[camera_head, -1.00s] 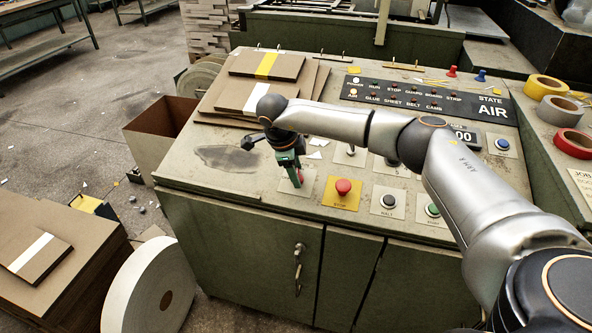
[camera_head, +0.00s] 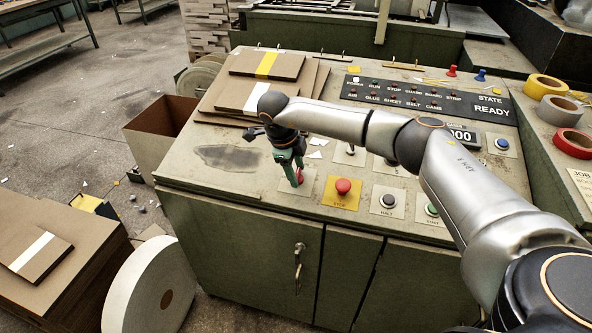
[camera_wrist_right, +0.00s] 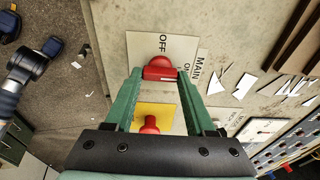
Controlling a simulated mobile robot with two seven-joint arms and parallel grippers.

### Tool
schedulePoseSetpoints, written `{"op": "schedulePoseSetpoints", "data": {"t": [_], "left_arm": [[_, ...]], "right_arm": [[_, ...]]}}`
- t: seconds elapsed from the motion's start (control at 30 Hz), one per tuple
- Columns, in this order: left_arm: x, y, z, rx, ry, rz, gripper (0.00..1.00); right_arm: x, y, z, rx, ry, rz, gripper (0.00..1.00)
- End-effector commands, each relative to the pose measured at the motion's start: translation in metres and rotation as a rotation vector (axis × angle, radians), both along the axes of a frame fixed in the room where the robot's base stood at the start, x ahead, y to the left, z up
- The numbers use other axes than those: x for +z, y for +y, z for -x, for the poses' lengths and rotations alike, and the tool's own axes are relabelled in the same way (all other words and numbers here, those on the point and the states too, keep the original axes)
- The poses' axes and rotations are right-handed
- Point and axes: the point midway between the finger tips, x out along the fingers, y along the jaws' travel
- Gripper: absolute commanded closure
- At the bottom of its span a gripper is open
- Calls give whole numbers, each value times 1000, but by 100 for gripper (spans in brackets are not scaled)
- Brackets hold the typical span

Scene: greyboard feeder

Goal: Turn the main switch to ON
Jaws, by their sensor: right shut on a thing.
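The main switch is a red knob (camera_wrist_right: 160,68) on a pale plate (camera_wrist_right: 190,48) marked MAIN, OFF and ON. It also shows as a red knob (camera_head: 299,176) in the head view, left of the yellow-plated STOP button. My right gripper (camera_head: 297,181) reaches down to it from above. In the wrist view the green fingers of my right gripper (camera_wrist_right: 160,76) are closed on both sides of the knob. The fingers partly cover the plate.
The red STOP button (camera_head: 343,186) on its yellow plate sits close to the right of the switch. The HALT button (camera_head: 389,201) is further right. The state display (camera_head: 492,111) reads READY. Cardboard sheets (camera_head: 233,97) lie behind the gripper. The worn panel left of it is clear.

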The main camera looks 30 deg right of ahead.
Motion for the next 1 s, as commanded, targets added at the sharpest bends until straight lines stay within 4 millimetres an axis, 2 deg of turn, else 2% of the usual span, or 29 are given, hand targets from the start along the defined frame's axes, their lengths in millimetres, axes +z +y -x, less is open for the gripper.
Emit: {"op": "schedulePoseSetpoints", "data": {"t": [0.03,0.3,0.6,0.77,1.0], "left_arm": [[0,0,0,1,0,1,50],[1,-1,0,0,-2,2,50],[2,-1,0,-1,-2,3,50],[3,-1,0,-1,-2,3,50],[3,-1,-1,0,-5,3,50]], "right_arm": [[1,-2,0,-6,-1,2,43],[0,-1,0,-2,0,1,15],[5,1,0,-1,-1,-1,15],[27,8,0,0,-4,-1,15],[78,22,3,0,-5,0,15]]}}
